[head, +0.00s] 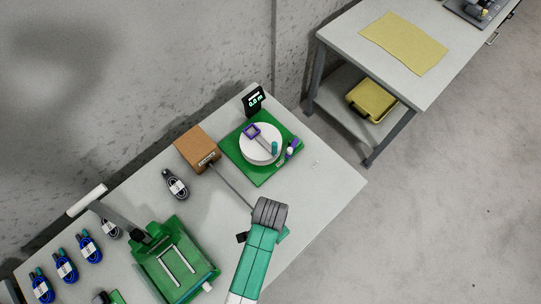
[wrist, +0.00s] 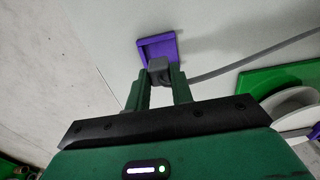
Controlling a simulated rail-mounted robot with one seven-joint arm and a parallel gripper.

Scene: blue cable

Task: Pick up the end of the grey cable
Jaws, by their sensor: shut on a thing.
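The grey cable (head: 229,187) runs from the brown box (head: 197,149) across the table towards my arm in the head view. In the wrist view the grey cable (wrist: 250,60) comes in from the right and ends in a grey block-shaped end (wrist: 158,68). My gripper (wrist: 158,77) is shut on this end, with one green finger on each side. A purple square holder (wrist: 158,48) lies just beyond the fingertips. I cannot tell whether the cable end touches it. My arm hides the fingertips in the head view.
A green device (head: 172,265) with an upright lever and several coiled cables (head: 66,266) occupy the table's left. A second table (head: 350,30) stands back right.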

